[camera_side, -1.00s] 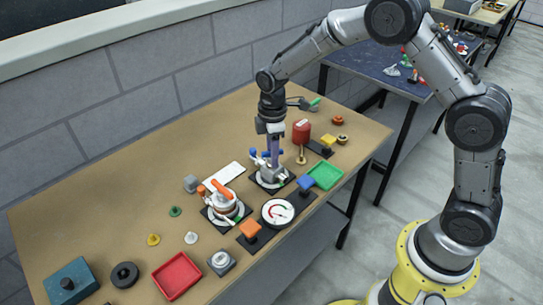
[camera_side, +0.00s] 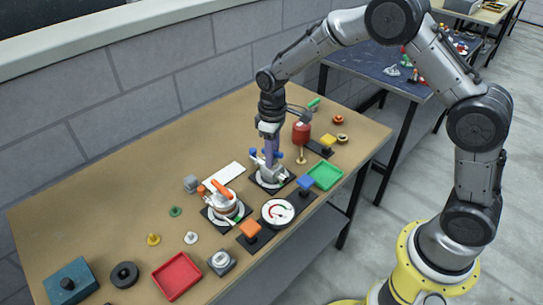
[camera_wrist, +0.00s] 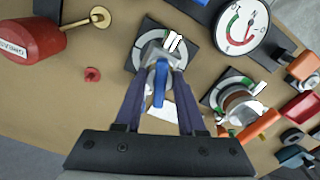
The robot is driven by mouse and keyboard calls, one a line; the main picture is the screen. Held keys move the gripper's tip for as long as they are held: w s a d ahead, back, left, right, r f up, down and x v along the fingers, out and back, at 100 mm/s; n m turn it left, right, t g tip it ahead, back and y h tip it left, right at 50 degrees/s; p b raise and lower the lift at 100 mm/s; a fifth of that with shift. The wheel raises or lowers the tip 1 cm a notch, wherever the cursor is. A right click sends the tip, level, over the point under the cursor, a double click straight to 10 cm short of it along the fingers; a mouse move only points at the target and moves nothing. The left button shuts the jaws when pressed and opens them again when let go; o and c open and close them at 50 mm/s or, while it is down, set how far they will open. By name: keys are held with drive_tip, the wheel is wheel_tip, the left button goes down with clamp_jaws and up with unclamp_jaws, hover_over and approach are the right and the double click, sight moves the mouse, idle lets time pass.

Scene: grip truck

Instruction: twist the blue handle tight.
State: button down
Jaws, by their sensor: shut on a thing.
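The blue handle (camera_wrist: 159,86) sits on a grey valve body (camera_wrist: 160,52) over a round dial on a dark square plate (camera_wrist: 140,58). In the side view, a blue end of the handle (camera_side: 252,152) shows beside my fingers. My gripper (camera_wrist: 164,74) points down over the valve, with one finger on each side of the handle, shut on it. In the side view my gripper (camera_side: 271,162) hides much of the valve. The handle's exact angle on the dial is hard to read.
A similar valve with an orange handle (camera_side: 220,188) stands to the left. A round gauge (camera_side: 278,211) is in front. The table behind the valve is mostly clear.

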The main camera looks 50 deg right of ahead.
drive_tip(key=m, duration=0.7)
drive_tip(key=c, duration=0.8)
unclamp_jaws()
drive_tip(key=shift+r, duration=3.75)
drive_tip(key=shift+r, duration=0.1)
